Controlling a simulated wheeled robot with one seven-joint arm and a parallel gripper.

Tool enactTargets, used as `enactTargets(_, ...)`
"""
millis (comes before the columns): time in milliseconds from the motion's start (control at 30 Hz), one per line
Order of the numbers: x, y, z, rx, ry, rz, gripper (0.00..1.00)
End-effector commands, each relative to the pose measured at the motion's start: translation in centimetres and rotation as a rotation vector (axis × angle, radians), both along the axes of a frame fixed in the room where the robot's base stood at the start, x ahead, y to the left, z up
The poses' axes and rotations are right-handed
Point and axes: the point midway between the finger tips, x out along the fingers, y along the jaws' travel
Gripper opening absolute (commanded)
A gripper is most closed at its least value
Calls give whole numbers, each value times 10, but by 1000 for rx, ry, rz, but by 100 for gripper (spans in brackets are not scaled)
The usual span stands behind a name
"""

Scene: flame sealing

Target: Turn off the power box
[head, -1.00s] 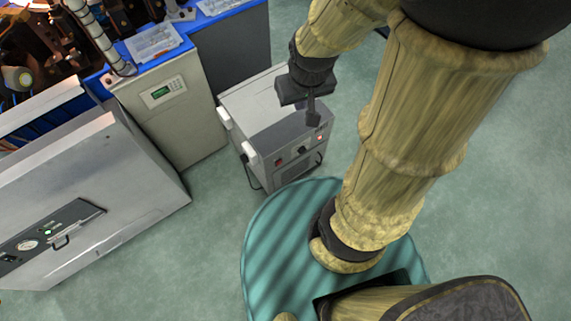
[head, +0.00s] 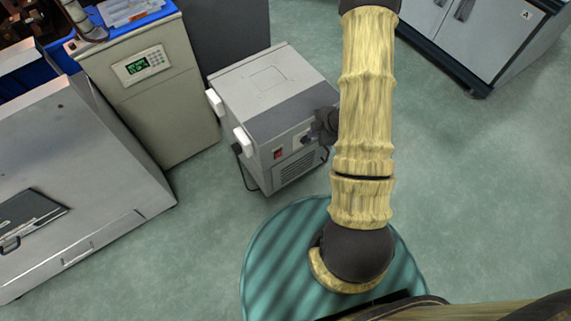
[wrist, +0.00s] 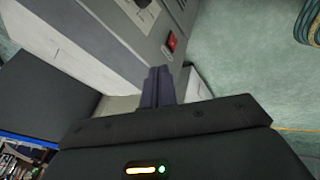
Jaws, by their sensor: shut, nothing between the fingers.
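The power box (head: 262,88) is a grey cabinet on the floor, with white handles on its left side. Its front panel carries a red switch (head: 278,154), which also shows in the wrist view (wrist: 171,42). A dark knob is partly visible at the top of the wrist view (wrist: 140,4). My gripper (head: 318,128) is at the right part of the box's front, partly hidden by my arm. In the wrist view its fingers (wrist: 157,72) are shut together and empty, pointing at the panel just below the red switch. I cannot tell whether they touch it.
A beige cabinet with a green display (head: 144,66) stands left of the box. A large grey metal machine (head: 85,160) is at the far left. Grey cabinets (head: 480,30) stand at the upper right. The floor to the right is clear.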

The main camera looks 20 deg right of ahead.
Motion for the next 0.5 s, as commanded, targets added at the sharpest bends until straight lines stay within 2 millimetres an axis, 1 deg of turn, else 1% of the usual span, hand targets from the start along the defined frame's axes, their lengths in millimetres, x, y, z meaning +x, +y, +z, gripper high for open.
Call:
enactTargets(33, -9, 2, -42, 29, -7, 63, 0)
enactTargets(100, -18, 7, -68, 66, -29, 145, 0)
enactTargets(200, -30, 12, -90, 109, -55, 227, 0)
enactTargets(300, -34, 16, -96, 129, -69, 264, 0)
enactTargets(500, -35, 16, -94, 132, -72, 270, 0)
